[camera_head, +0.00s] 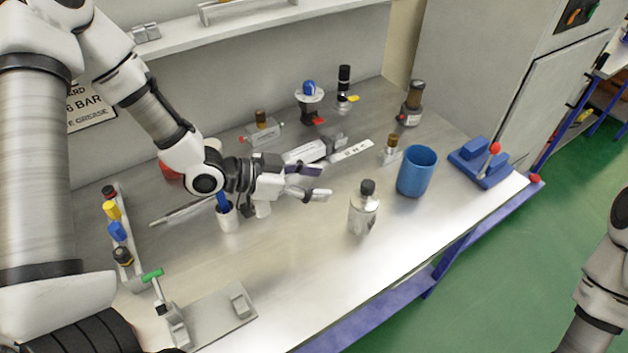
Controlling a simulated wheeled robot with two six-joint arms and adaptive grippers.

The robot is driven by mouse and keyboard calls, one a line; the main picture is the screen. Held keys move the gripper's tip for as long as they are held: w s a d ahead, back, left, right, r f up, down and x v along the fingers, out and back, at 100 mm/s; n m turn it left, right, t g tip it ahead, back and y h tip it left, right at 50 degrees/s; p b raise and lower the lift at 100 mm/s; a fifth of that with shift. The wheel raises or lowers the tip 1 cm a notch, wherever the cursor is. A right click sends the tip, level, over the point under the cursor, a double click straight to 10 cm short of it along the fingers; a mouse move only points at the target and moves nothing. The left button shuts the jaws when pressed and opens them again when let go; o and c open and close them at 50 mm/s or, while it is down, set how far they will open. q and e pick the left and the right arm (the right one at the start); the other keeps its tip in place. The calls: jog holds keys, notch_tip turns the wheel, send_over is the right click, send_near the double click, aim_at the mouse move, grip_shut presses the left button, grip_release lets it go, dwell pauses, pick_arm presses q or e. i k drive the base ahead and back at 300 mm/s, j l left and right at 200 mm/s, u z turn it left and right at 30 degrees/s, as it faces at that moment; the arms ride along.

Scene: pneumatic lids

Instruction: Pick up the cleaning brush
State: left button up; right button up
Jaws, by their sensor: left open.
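A blue stick-like part (222,202) stands in a small white cup (228,219) on the bench, below my left wrist. It may be the cleaning brush's handle, but I cannot tell for sure; its upper end is hidden by my left arm. My left gripper (313,183) is open and empty above the middle of the bench, to the right of the cup, with its fingers pointing right. My right arm shows only at the right edge, and its gripper is out of view.
A metal bottle (364,208) and a blue cup (416,171) stand right of the left gripper. A white labelled block (350,151) and several fittings lie behind. The bench's front middle is clear.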

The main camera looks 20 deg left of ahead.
aim_at(224, 205)
jog(key=u, duration=1.4)
